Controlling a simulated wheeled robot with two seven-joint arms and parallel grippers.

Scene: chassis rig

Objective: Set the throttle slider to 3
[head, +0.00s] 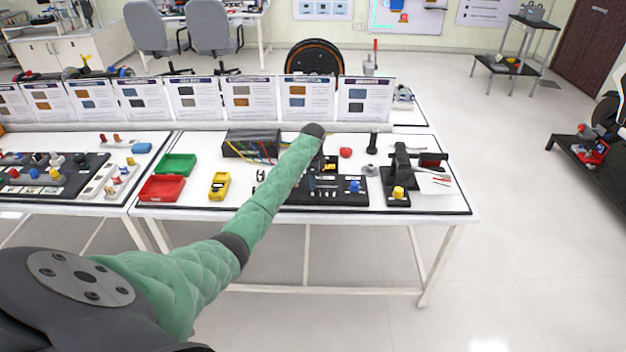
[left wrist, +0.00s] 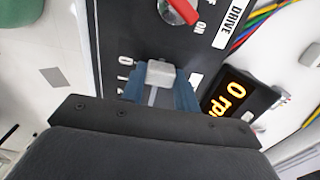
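The throttle slider's pale grey knob (left wrist: 160,73) shows in the left wrist view on a dark panel (left wrist: 115,25). Small white scale digits stand to its left, partly cut by the view and my gripper. My left gripper's blue fingers (left wrist: 162,95) lie on both sides of the knob and appear shut on it. In the head view the left gripper (head: 313,183) is over the control panel (head: 338,198), largely hidden by my forearm. The slider's setting cannot be read clearly. The display (left wrist: 228,97) reads 0 rpm. My right gripper is not in view.
A red switch (left wrist: 180,10) marked ON sits near the DRIVE label. Coloured wires run from a dark box (head: 250,143). Green (head: 176,164) and red (head: 162,188) trays and a yellow meter (head: 219,185) stand left. A black fixture (head: 399,172) stands right of the panel.

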